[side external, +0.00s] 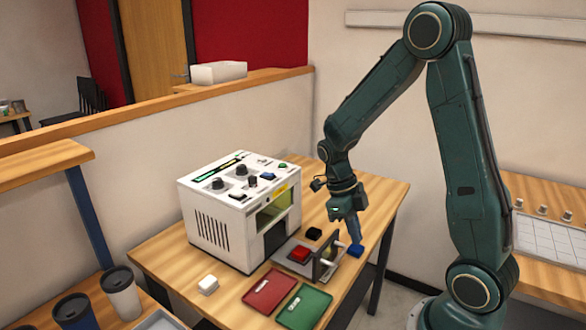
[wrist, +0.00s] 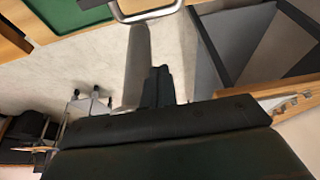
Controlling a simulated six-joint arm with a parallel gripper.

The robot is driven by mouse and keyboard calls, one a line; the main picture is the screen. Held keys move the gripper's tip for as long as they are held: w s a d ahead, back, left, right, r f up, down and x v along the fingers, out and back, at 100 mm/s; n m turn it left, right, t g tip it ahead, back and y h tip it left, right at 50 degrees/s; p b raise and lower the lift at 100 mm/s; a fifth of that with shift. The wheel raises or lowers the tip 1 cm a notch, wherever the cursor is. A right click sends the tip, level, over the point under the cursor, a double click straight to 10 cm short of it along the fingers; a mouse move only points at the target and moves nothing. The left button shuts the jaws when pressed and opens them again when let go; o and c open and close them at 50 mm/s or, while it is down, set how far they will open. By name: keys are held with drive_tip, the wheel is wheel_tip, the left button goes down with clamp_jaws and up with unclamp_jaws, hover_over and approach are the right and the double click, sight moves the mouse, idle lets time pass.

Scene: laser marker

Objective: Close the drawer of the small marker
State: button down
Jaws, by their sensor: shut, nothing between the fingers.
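The small marker (side external: 215,225) is a white box with knobs on top, standing on the wooden table. Its drawer (side external: 284,252) is pulled out to the right, with a red block (side external: 300,254) on it. The drawer has an upright front plate with a metal handle, which shows as a bar at the top of the wrist view (wrist: 150,15). My gripper (side external: 355,241) points down, shut and empty, on the outer side of the drawer front. In the wrist view its fingers (wrist: 158,72) are together, apart from the handle in the picture. Contact cannot be told.
A blue block (side external: 356,251) lies near my fingertips, and a black block (side external: 314,234) behind the drawer. A red tray (side external: 270,291) and a green tray (side external: 304,307) lie in front. A white block (side external: 207,285) is at the front left. The table's right edge is close.

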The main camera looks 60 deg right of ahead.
wheel_tip(320, 180, down, 6)
drive_tip(key=w, duration=0.2)
drive_tip(key=shift+f, duration=0.15)
idle(0.4)
drive_tip(key=shift+w, duration=0.1)
drive_tip(key=shift+w, duration=1.85)
drive_tip(key=shift+s, duration=0.1)
